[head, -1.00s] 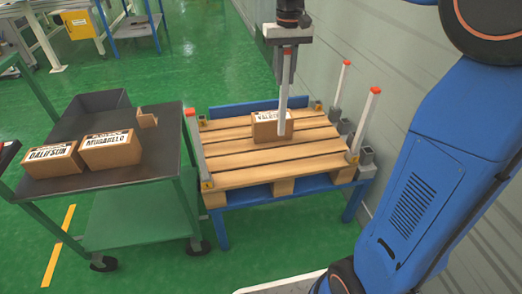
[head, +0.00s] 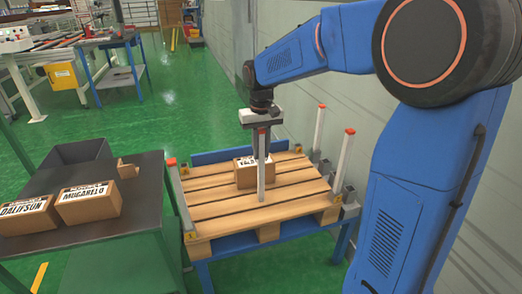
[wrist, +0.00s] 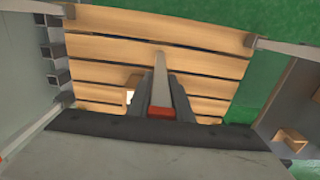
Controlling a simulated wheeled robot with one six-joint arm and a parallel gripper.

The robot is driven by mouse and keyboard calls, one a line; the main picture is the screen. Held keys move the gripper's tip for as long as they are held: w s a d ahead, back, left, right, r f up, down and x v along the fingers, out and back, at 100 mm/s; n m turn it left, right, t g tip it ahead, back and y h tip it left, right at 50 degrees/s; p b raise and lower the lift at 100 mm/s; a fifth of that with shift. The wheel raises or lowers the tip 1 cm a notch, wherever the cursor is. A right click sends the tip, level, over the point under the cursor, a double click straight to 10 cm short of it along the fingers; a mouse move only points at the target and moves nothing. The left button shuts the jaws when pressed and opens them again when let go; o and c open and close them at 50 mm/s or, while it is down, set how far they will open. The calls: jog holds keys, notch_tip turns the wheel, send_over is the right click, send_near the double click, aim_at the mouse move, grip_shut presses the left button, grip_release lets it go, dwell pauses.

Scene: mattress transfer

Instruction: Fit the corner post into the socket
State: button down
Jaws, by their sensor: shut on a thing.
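My gripper (head: 262,130) is shut on a white post (head: 261,180) with a red top. It holds the post upright over the pallet (head: 225,205); the red cap (wrist: 160,112) shows between the jaws in the wrist view. The post's lower end overlaps the boards in front of the carton, and I cannot tell its height above them. The back left socket shows no post.
A labelled carton (head: 243,175) lies on the pallet, partly behind the held post. Two more red-topped posts (head: 345,155) (head: 318,130) stand at the right, near grey square tubes (head: 350,195) and the wall. A cart (head: 120,225) with cartons and a bin stands left.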

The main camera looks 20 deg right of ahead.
jog(key=shift+f, duration=0.15)
jog(key=c, duration=1.6)
grip_release()
